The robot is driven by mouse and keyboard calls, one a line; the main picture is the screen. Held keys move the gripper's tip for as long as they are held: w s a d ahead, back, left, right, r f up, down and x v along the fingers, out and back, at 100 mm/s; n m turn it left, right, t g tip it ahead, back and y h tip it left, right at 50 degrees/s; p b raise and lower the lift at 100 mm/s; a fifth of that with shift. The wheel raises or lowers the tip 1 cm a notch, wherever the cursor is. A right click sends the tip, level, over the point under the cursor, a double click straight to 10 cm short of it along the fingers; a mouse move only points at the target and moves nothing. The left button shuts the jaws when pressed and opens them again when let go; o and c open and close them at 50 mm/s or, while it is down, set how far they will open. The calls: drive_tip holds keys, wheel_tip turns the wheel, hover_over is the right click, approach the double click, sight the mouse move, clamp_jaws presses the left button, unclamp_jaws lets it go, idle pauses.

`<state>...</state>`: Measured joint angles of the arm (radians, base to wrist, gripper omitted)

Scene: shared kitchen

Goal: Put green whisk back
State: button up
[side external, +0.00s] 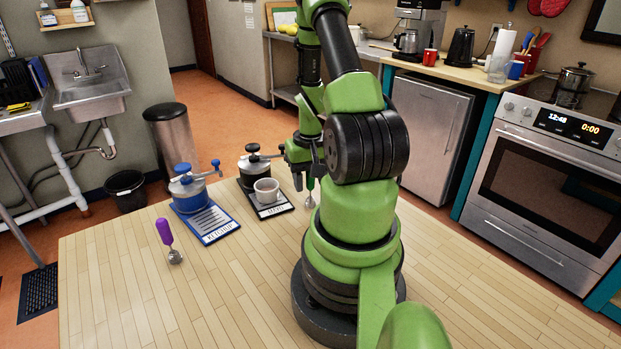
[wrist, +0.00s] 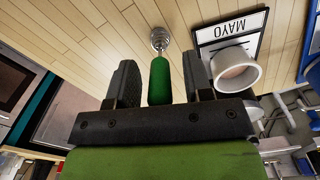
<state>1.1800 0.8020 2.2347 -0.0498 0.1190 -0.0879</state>
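The green whisk (side external: 310,184) stands on its wire head on the wooden table, just right of the MAYO mat, in the side view. In the wrist view its green handle (wrist: 158,82) lies between my two fingers, with its silver head beyond them. My gripper (side external: 304,162) is above the table at the whisk. In the wrist view my gripper (wrist: 158,78) is open, with a visible gap on each side of the handle. The finger tips are partly hidden by my arm in the side view.
The MAYO mat (side external: 284,208) bears a white cup (side external: 266,190) and a black-lidded pot (side external: 254,165), close left of the whisk. A blue KETCHUP mat (side external: 218,228) with a blue-lidded pot (side external: 188,189) is further left. A purple whisk (side external: 165,233) stands left. The table front is clear.

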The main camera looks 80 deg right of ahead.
drive_tip(key=shift+r, duration=0.1)
wheel_tip(320, 180, up, 12)
drive_tip(key=w+a+r+n+t+h, duration=0.1)
drive_tip(key=w+a+r+n+t, duration=0.1)
drive_tip(key=w+a+r, duration=0.4)
drive_tip(key=w+a+r+n+t, duration=0.2)
drive_tip(key=w+a+r+n, duration=0.15)
drive_tip(key=a, duration=0.45)
drive_tip(key=s+a+r+n+t+y, duration=0.1)
drive_tip(key=s+a+r, duration=0.1)
drive_tip(key=a, duration=0.4)
drive_tip(key=s+a+r+n+t+y, duration=0.2)
drive_tip(key=a, duration=0.3)
drive_tip(key=shift+s+a+r, duration=0.3)
drive_tip(key=shift+a+r, duration=0.05)
